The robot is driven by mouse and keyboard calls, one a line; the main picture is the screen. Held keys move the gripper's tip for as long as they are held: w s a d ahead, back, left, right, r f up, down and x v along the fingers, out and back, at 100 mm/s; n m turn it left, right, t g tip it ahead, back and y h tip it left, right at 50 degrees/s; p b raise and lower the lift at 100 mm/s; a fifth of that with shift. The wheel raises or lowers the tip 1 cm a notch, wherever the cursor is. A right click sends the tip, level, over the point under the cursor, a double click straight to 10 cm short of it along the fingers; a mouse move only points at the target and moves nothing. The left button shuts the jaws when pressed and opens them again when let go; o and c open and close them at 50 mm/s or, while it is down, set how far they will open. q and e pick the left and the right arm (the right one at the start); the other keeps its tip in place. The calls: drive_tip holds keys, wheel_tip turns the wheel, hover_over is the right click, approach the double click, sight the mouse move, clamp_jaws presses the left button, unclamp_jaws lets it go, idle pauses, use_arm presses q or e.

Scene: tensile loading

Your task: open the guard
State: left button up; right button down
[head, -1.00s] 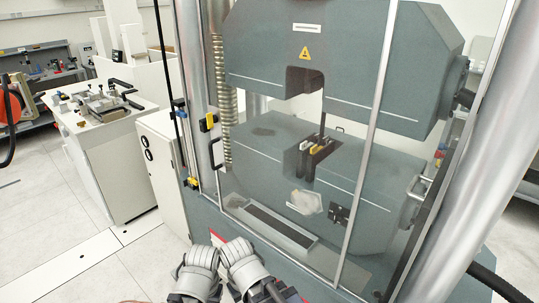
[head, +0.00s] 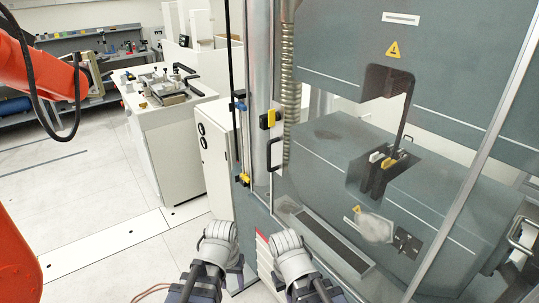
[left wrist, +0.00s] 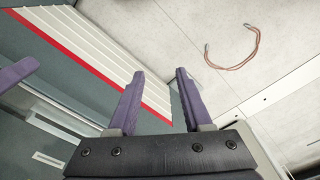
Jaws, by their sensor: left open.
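The guard (head: 455,215) is a clear, metal-framed panel across the front of the grey testing machine. It looks closed. A black bar handle (head: 270,153) stands at its left edge, and another handle (head: 518,238) shows at the far right. My left gripper (left wrist: 160,73) has two purple fingers, apart and empty, above the floor. In the head view my two grey wrists are low in front of the machine, well below the handle and touching nothing of the guard. A purple finger at the left wrist view's left edge seems to be my right gripper's; its jaws are not clear.
A white bench (head: 200,104) with fixtures stands at the left behind. An orange arm (head: 50,72) with a black cable fills the left edge. A white ribbed panel with a red edge (left wrist: 85,60) lies beside my left gripper. A loose reddish cable (left wrist: 240,62) lies on the floor.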

use_arm(q)
drive_tip(key=w+n+t+h+b, duration=0.1)
drive_tip(key=w+n+t+h, duration=0.15)
drive_tip(key=w+n, duration=0.4)
drive_tip(key=n+t+h, duration=1)
drive_tip(key=n, duration=1.2)
approach(269, 168)
wheel_tip(269, 168, up, 5)
drive_tip(key=w+d, duration=0.2)
drive_tip(key=shift+y, duration=0.25)
drive_tip(key=shift+x, duration=3.9)
drive_tip(key=shift+w+a, duration=0.15)
clamp_jaws()
